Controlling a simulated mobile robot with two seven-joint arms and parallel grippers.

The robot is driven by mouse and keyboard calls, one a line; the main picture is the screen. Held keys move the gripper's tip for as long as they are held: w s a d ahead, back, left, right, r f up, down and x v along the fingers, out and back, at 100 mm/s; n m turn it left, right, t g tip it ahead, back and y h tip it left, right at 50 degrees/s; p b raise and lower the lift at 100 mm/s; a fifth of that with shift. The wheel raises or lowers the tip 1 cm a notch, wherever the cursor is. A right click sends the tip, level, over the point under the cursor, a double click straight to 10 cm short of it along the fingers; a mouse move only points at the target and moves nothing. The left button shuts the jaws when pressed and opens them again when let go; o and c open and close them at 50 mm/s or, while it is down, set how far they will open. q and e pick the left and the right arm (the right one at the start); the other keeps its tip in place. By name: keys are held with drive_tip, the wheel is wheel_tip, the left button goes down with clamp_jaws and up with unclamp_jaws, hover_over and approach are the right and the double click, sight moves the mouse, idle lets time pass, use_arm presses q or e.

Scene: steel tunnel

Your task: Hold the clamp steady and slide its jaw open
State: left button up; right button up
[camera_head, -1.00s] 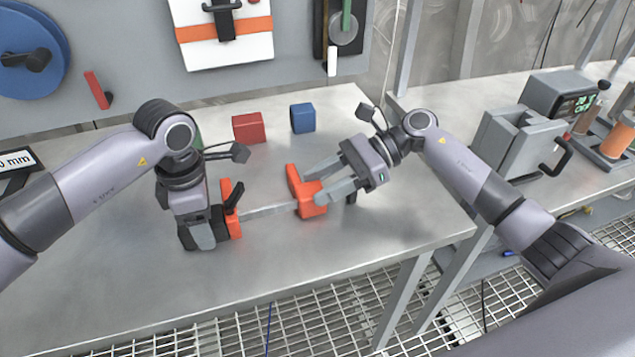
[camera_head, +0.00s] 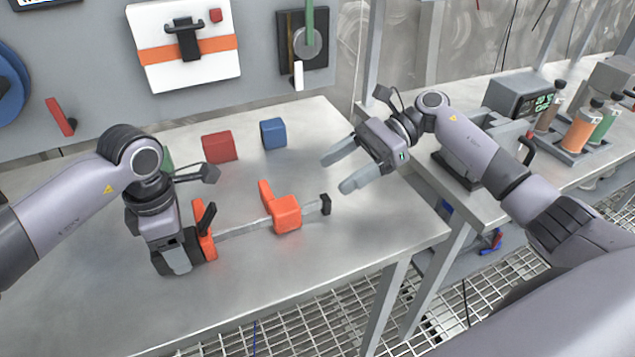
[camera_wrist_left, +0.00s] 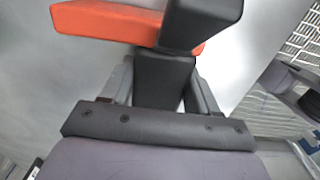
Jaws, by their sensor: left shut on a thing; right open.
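The clamp lies on the steel bench, with a grey bar (camera_head: 242,229), an orange fixed jaw with a black handle at the left end (camera_head: 204,232) and an orange sliding jaw (camera_head: 286,213) further right. A black stop (camera_head: 325,204) caps the bar's right end. A gap of bare bar lies between the jaws. My left gripper (camera_head: 178,258) is shut on the clamp's black handle; the left wrist view shows the black grip (camera_wrist_left: 163,80) between its fingers, below the orange jaw (camera_wrist_left: 125,24). My right gripper (camera_head: 343,170) is open and empty, above and right of the sliding jaw, apart from it.
A red block (camera_head: 219,147) and a blue block (camera_head: 274,133) stand behind the clamp on the bench (camera_head: 300,275). A panel with mounted tools (camera_head: 186,45) rises at the back. A second bench at right holds a device (camera_head: 520,93) and bottles (camera_head: 582,128). The front bench area is clear.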

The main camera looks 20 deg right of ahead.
drive_tip(key=shift+v, duration=1.2)
use_arm(q)
drive_tip(key=o, duration=1.3)
drive_tip(key=shift+c, duration=0.2)
